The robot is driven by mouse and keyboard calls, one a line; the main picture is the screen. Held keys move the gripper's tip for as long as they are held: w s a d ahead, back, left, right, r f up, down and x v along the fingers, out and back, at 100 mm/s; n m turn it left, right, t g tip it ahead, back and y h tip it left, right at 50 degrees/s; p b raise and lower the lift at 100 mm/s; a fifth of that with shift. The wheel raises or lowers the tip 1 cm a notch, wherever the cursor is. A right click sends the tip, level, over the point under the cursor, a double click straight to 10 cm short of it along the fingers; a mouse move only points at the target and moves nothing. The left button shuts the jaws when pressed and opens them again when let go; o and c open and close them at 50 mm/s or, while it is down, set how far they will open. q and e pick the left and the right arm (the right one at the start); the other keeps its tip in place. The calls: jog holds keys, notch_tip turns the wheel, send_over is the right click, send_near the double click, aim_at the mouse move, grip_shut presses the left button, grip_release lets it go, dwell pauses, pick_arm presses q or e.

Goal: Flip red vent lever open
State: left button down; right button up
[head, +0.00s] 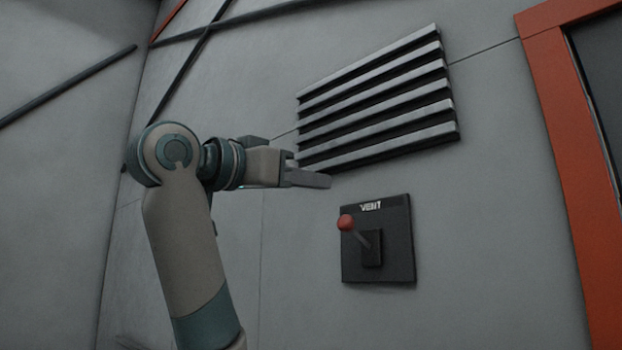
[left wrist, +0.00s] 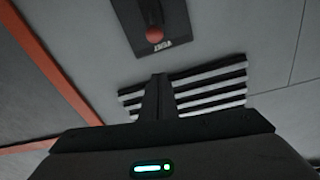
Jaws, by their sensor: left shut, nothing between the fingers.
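The vent lever has a red ball knob (head: 346,222) on a short grey stem. It stands out from a black panel (head: 397,262) marked VENT on the grey wall, and it tilts to the upper left in the head view. My left gripper (head: 322,181) is up and to the left of the panel, just below the slatted vent, apart from the lever. Its fingers are shut and empty. The left wrist view shows the shut fingers (left wrist: 158,85) in front of the vent slats, with the red knob (left wrist: 154,35) and the panel (left wrist: 172,14) at the top. My right gripper is not in view.
A slatted vent (head: 380,100) is fixed on the wall above the panel, close to my left gripper. An orange door frame (head: 575,170) stands at the right. Dark strips (head: 70,85) run over the walls at the left. The wall around the panel is clear.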

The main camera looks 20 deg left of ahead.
pick_arm(q)
jog(key=r+p, duration=0.1)
jog(key=p, duration=0.4)
send_over(349, 218)
jog(key=shift+r, duration=0.1)
jog(key=f, duration=0.1)
jog(key=a+f+p, duration=0.1)
jog(key=f, duration=0.1)
jog(key=s+f, duration=0.1)
jog(key=shift+a+f+p, duration=0.15)
jog(key=shift+p, duration=0.25)
jog(key=shift+f, duration=0.1)
